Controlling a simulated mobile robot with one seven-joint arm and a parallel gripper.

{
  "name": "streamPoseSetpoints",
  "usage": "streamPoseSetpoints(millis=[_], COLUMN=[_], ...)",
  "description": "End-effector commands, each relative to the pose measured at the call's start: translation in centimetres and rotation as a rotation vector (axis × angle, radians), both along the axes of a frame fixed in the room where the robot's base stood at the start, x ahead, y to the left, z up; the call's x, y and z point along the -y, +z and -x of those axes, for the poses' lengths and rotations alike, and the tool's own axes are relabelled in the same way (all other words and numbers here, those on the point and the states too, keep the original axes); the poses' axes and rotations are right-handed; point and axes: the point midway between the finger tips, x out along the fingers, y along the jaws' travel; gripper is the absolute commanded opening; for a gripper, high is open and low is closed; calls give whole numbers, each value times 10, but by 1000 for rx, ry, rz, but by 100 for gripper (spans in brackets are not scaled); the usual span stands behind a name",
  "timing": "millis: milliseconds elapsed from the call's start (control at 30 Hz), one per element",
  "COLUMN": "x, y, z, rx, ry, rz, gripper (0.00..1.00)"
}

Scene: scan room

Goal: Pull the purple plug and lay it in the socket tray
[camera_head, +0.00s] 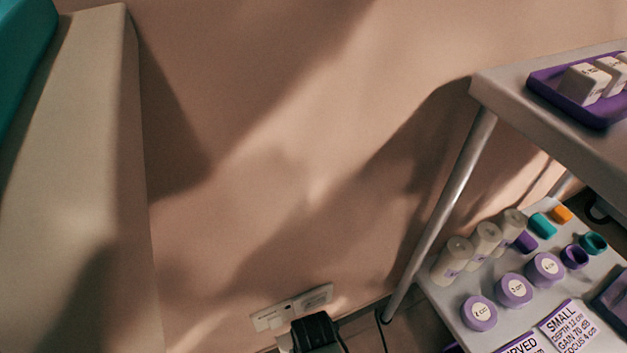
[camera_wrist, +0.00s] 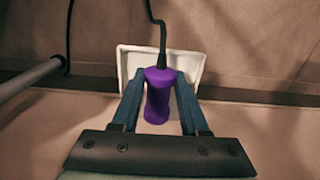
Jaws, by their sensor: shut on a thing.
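The purple plug (camera_wrist: 158,98) is between the two blue fingers of my gripper (camera_wrist: 157,80) in the wrist view. The gripper is shut on it. A black cable (camera_wrist: 160,35) runs from the plug's far end to the top of the picture. A white tray (camera_wrist: 125,62) with a raised rim shows behind the plug and fingertips, partly hidden by them. I cannot tell whether the plug touches it. In the head view my dark gripper (camera_head: 315,333) is at the bottom edge, in front of the wall sockets (camera_head: 292,307). The plug is not visible there.
A table with a metal leg (camera_head: 440,210) stands at the right, bearing a purple tray (camera_head: 597,120) of pale blocks. A lower shelf (camera_head: 437,297) holds rolls, purple-lidded jars and labels. A pale padded piece of furniture (camera_head: 85,190) stands at the left. Bare wall lies between.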

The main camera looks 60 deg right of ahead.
Motion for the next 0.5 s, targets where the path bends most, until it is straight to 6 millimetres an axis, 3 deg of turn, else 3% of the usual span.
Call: streamPoseSetpoints(millis=[300,333,500], x=[0,0,0], y=[0,0,0], z=[0,0,0], rx=[1,1,1], ry=[0,0,0], rz=[1,1,1], gripper=[0,49,79])
